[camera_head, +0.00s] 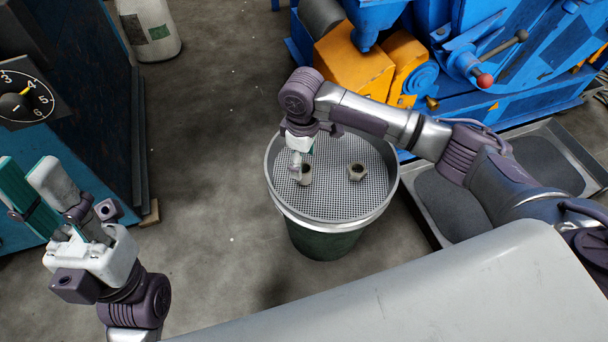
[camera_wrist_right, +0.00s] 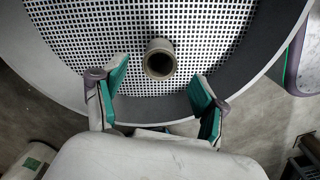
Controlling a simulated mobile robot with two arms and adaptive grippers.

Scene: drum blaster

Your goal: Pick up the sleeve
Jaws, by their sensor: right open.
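Two short, hollow metal sleeves stand on the mesh top of a round drum. The left sleeve (camera_head: 306,175) is right by my right gripper (camera_head: 299,164); the other sleeve (camera_head: 357,172) stands apart to the right. In the right wrist view, one sleeve (camera_wrist_right: 160,59) shows its open end, just beyond and between the spread green-padded fingertips (camera_wrist_right: 160,75). Neither finger visibly touches it. The right gripper is open and empty. My left gripper (camera_head: 28,166) is at the far left, fingers apart and empty, away from the drum.
The drum's metal rim (camera_head: 392,190) surrounds the perforated mesh. A blue and orange machine (camera_head: 355,70) stands behind it, with a grey tray (camera_head: 545,165) at right. A blue cabinet with a dial (camera_head: 22,98) is at left. The floor left of the drum is clear.

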